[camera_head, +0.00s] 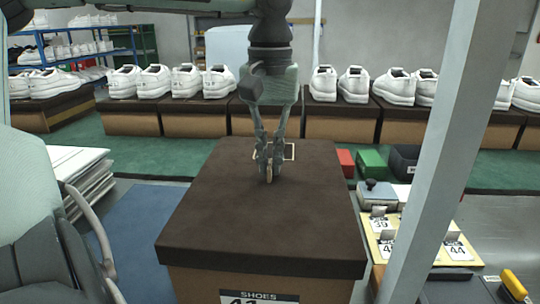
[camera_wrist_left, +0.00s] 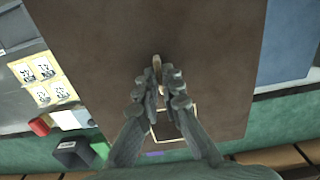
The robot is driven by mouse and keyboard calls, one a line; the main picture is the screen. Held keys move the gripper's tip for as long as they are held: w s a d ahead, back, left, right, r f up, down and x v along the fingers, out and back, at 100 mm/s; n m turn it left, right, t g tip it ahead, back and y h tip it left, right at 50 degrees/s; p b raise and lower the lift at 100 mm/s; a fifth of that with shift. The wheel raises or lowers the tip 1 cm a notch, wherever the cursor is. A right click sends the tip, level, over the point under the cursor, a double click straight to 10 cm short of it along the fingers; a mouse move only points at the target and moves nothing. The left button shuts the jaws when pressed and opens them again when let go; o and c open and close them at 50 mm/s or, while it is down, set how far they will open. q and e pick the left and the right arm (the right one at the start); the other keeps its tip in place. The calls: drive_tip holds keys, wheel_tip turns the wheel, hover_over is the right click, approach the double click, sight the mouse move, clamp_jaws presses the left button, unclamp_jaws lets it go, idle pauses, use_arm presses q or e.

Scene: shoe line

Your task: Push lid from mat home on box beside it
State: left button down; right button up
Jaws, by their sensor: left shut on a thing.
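The dark brown lid (camera_head: 250,215) lies over the cardboard box (camera_head: 195,284), which has a SHOES label on its front. The lid looks level and covers the box top; I cannot tell whether it is fully down. My left gripper (camera_head: 269,172) points down at the lid's middle, shut on a small tan tab (camera_head: 269,174). The tab also shows between the fingertips in the left wrist view (camera_wrist_left: 157,62), over the lid (camera_wrist_left: 205,40). The tab's foot is hidden, so its join to the lid is unclear. The blue mat (camera_head: 125,240) beside the box is bare where visible. My right gripper is not in view.
A pale post (camera_head: 430,150) stands right of the box. Number cards (camera_head: 455,248), a red block (camera_head: 345,162) and a green block (camera_head: 372,163) lie at the right. White shoes on boxes (camera_head: 205,80) line the back. A white stack (camera_head: 80,170) stands at the left.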

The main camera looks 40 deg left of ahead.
use_arm(q)
drive_tip(key=shift+f+b, duration=0.35)
drive_tip(key=shift+f, duration=0.2)
drive_tip(key=c, duration=1.6)
unclamp_jaws()
wheel_tip(320, 180, up, 12)
